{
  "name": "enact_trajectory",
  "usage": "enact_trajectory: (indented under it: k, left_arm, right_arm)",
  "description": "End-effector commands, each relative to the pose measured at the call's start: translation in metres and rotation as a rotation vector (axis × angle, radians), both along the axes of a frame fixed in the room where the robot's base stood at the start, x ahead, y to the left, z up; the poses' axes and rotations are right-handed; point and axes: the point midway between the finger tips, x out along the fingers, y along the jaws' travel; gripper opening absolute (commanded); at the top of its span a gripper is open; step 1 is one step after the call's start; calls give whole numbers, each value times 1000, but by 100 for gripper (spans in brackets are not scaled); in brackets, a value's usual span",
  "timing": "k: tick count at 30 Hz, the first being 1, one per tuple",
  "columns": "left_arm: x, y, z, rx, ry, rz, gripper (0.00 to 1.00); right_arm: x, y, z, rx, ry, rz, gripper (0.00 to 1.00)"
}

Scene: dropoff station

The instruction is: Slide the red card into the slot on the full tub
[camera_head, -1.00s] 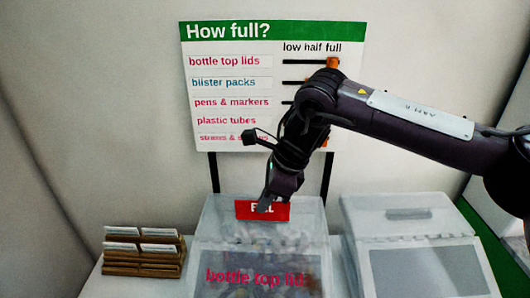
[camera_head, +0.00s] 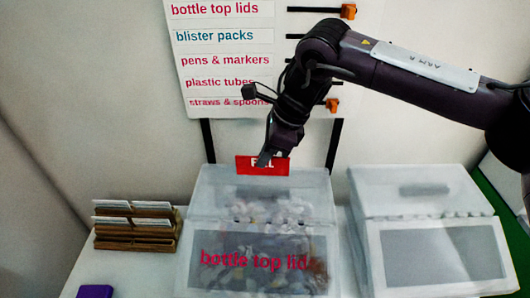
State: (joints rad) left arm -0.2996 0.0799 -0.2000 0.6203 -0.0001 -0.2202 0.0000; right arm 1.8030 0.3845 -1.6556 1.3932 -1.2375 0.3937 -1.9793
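The red card (camera_head: 250,166), with white lettering partly covered, is at the tip of my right gripper (camera_head: 265,158). The gripper is shut on its upper middle. The card hangs upright at the back top edge of the clear tub (camera_head: 207,197) marked "bottle top lids", overlapping that edge in the picture. I cannot tell whether it touches the tub. Many small pale and coloured pieces show through this tub's front. I cannot make out the slot. My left gripper is not in view.
A second lidded tub (camera_head: 400,225) with a grey front panel stands to the right. A brown card rack (camera_head: 137,243) with white cards stands to the left. The "How full?" board (camera_head: 235,65) with orange sliders stands behind. A purple thing (camera_head: 95,291) is cut off at lower left.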

Motion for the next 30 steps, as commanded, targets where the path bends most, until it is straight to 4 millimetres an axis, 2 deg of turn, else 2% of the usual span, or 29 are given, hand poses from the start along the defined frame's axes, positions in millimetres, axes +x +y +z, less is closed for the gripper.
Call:
enact_trajectory:
  k: [1,19,30]
  left_arm:
    - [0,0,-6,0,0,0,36]
    - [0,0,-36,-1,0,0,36]
    - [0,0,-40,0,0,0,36]
  right_arm:
    - [0,0,-7,0,0,0,0]
    - [0,0,-48,1,0,0,0]
    - [0,0,-57,1,-1,1,0]
